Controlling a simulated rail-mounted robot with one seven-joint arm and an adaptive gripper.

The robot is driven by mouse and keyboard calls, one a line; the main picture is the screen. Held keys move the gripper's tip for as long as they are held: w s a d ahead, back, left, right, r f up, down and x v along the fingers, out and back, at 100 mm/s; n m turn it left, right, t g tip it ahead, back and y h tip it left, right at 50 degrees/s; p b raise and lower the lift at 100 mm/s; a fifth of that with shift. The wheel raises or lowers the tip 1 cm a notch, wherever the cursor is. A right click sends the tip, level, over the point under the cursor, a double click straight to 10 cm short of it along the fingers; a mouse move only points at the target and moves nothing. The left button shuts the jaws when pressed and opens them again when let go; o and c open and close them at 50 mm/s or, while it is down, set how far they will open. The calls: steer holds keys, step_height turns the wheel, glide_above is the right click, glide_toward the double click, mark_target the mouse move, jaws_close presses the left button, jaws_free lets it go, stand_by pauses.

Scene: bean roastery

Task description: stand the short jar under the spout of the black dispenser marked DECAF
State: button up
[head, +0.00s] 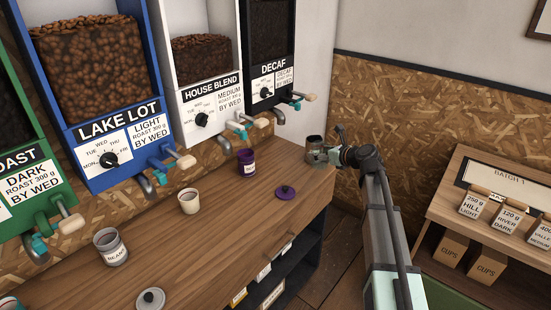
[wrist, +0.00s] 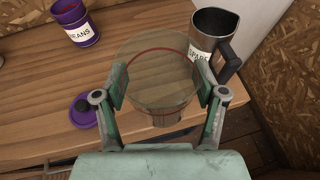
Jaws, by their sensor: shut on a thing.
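My gripper (wrist: 160,88) is shut around a clear glass jar (wrist: 158,62) with a red line round it, seen from above in the wrist view; it looks empty. In the head view my gripper (head: 338,156) is at the right end of the wooden counter, and the jar is mostly hidden there. I cannot tell whether the jar touches the counter. The black dispenser marked DECAF (head: 267,49) hangs on the wall at the far end. Its spout (head: 278,116) is left of and behind my gripper, with nothing held beneath it.
A metal jug marked SPARE (wrist: 213,35) stands close beside the jar; it also shows in the head view (head: 314,147). A purple canister (head: 246,163) and its purple lid (head: 286,193) are on the counter (head: 215,240) to the left. A shelf unit (head: 450,210) stands at right.

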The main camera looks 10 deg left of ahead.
steer(key=w+a+p, duration=0.2)
steer(key=w+a, duration=0.3)
steer(key=a, duration=0.3)
steer(key=w+a+p, duration=0.2)
steer(key=w+a, duration=0.3)
steer(key=a, duration=0.2)
steer(key=shift+s+a+f+p, duration=0.15)
steer(key=shift+f+p, duration=0.5)
steer(key=shift+f, duration=1.1)
steer(key=shift+w+a+f+p, duration=0.15)
steer(key=shift+f+p, duration=0.5)
steer(key=shift+f, duration=1.1)
steer(key=shift+s+f, duration=0.1)
steer(key=shift+f, duration=0.05)
steer(key=o, duration=1.4)
steer(key=shift+s+d+r, duration=0.1)
steer(key=shift+r, duration=0.1)
steer(key=b+v, duration=0.3)
steer(key=v, duration=0.8)
steer(key=shift+s+d+r, duration=0.15)
steer(key=shift+d+r, duration=0.05)
